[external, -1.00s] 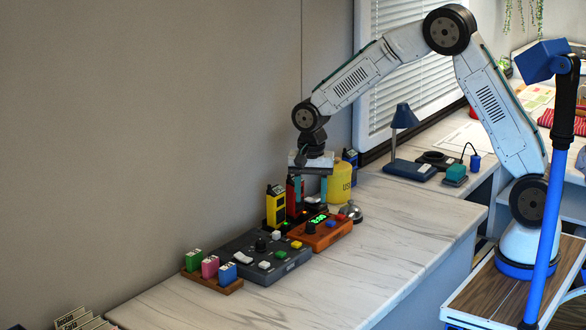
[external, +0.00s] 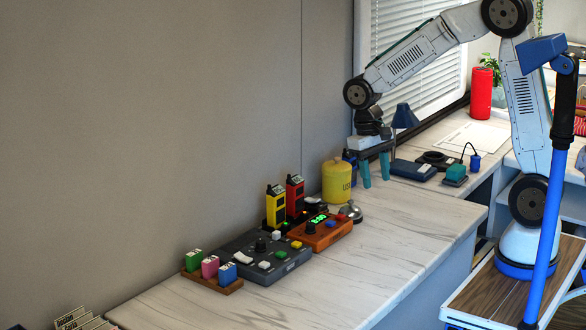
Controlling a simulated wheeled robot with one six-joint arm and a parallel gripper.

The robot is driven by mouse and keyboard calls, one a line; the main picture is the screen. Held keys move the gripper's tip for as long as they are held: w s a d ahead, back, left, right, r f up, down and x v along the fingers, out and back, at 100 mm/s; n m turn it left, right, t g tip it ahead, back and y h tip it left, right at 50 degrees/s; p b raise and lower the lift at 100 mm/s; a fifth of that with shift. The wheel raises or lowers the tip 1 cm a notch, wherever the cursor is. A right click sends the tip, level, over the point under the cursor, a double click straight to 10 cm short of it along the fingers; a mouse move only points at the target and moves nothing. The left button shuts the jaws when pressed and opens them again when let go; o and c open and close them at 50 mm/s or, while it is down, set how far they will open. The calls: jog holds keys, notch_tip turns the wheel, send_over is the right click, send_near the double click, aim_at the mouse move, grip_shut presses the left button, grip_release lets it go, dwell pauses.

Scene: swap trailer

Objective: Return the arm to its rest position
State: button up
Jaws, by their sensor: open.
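My gripper (external: 375,170) is open and empty, pointing down, with its two teal fingers apart. It hangs in front of the blue desk lamp and to the right of the yellow canister. My white arm reaches from its base on the wooden-topped cart (external: 462,296) up past the top of the picture and down to the gripper.
On the marble counter (external: 400,230) stand a yellow canister (external: 336,180), yellow (external: 275,208) and red (external: 295,196) handheld units, an orange timer box (external: 320,233), a grey control panel (external: 262,257) and a battery rack (external: 212,283). A blue lamp (external: 404,118) stands behind. The counter's front is clear.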

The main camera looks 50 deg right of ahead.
jog(key=s+d+r+n+t, duration=0.1)
jog(key=s+r, duration=0.4)
jog(key=s, duration=0.6)
jog(key=s+d+r+n+t, duration=0.2)
jog(key=s+d+r, duration=0.2)
jog(key=s, duration=0.8)
jog(key=shift+s+r+n, duration=0.3)
jog(key=shift+r, duration=0.7)
jog(key=shift+d, duration=0.1)
